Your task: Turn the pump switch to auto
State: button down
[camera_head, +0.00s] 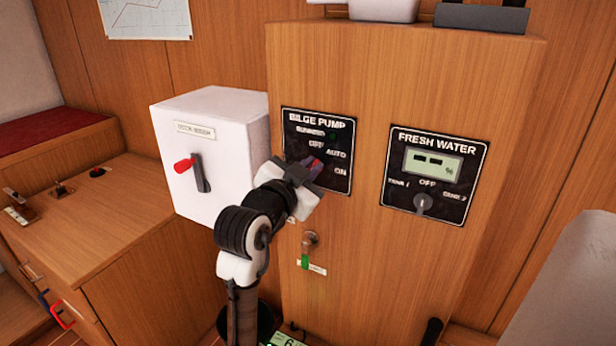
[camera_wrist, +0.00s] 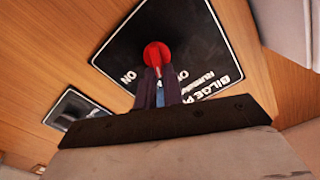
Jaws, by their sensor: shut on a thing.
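The black bilge pump panel (camera_head: 323,184) is on the front of the wooden cabinet, with the labels OFF, AUTO and ON. In the head view my gripper (camera_head: 312,168) is at this panel and covers most of the switch. In the wrist view the panel (camera_wrist: 205,45) shows the switch's round red knob (camera_wrist: 155,52) between the tips of my gripper (camera_wrist: 157,72). The fingers are shut on the knob. I cannot tell which label the switch points to.
A fresh water panel (camera_head: 434,177) with a display and a knob (camera_head: 424,203) is to the right. A small green-tipped valve (camera_head: 306,254) is below the pump panel.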

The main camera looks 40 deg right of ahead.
jog(key=shift+s+d+f+m+b, duration=0.1)
jog(key=shift+m+b, duration=0.45)
jog(key=shift+m, duration=0.25)
jog(key=shift+s+f+m+b, duration=0.1)
jog(key=shift+m+b, duration=0.45)
jog(key=shift+m, duration=0.25)
jog(key=c, duration=1.5)
grip_release()
jog(key=b+v, duration=0.2)
jog(key=v, duration=1.2)
jog(key=shift+d, duration=0.1)
